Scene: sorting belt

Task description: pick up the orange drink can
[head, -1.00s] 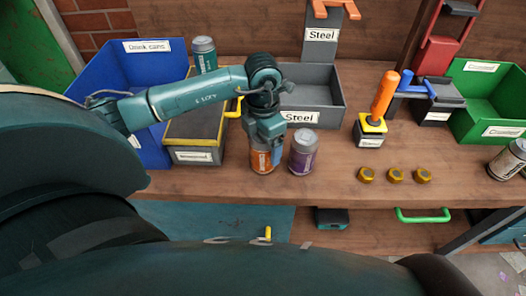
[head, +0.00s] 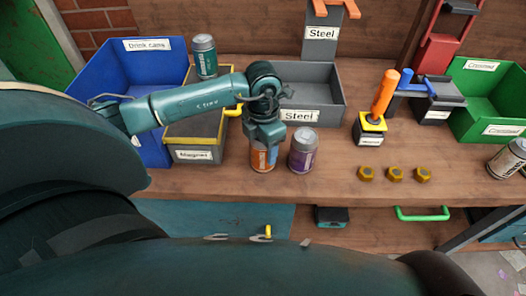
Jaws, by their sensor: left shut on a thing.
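The orange drink can (head: 262,163) stands upright on the wooden table, just left of a purple can (head: 303,151). My left gripper (head: 265,150) comes down from above and is shut on the orange can; its fingers and wrist hide the can's upper part. The can's base looks to be at table height. My right gripper is not in view.
A blue "Drink cans" bin (head: 148,46) is at the left, with a teal can (head: 204,57) beside it. A grey "Steel" bin (head: 300,116) stands behind the cans. Several brass nuts (head: 395,174) lie to the right. A green bin (head: 490,130) is at far right.

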